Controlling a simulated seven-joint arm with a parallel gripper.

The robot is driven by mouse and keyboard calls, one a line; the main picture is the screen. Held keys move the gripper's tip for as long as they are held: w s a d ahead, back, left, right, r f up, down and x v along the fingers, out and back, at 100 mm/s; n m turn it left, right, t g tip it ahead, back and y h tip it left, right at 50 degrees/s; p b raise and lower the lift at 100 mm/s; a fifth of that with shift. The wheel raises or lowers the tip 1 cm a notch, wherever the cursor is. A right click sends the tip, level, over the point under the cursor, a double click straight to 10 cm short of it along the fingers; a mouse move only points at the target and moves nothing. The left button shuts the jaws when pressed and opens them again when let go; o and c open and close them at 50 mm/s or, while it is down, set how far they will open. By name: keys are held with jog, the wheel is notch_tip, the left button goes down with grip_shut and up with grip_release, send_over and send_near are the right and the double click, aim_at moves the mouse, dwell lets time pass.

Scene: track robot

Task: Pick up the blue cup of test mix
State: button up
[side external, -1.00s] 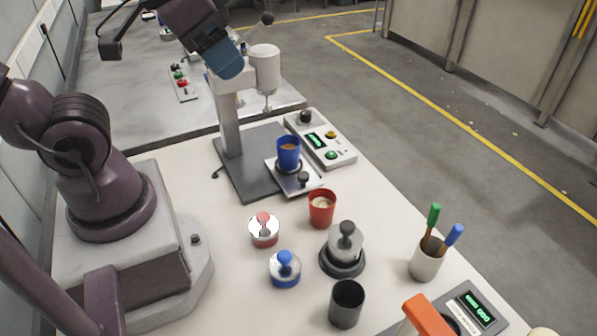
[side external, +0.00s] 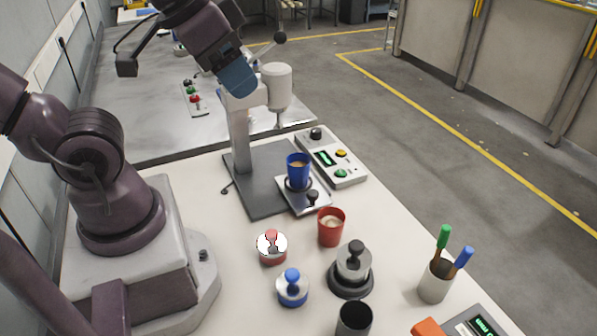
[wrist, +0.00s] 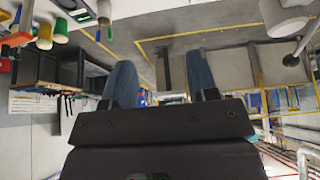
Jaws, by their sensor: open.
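The blue cup (side external: 298,172) holds a brownish mix. It stands upright on the small plate of the dark-based stand (side external: 262,190), below and in front of the stand's white head. My gripper (side external: 238,82) is raised above and to the left of the cup, near the top of the stand, clear of the cup. In the wrist view, my gripper's two blue fingers (wrist: 162,82) are spread apart with nothing between them. The blue cup is not clearly seen in the wrist view.
A red cup (side external: 331,227) stands in front of the blue cup. Red-topped (side external: 271,246) and blue-topped (side external: 292,287) lidded pieces, a grey weight (side external: 352,268), a dark cup (side external: 354,320) and a pen holder (side external: 436,280) stand nearer. A control box (side external: 332,158) sits right of the stand.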

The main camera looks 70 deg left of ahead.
jog(key=o, duration=0.6)
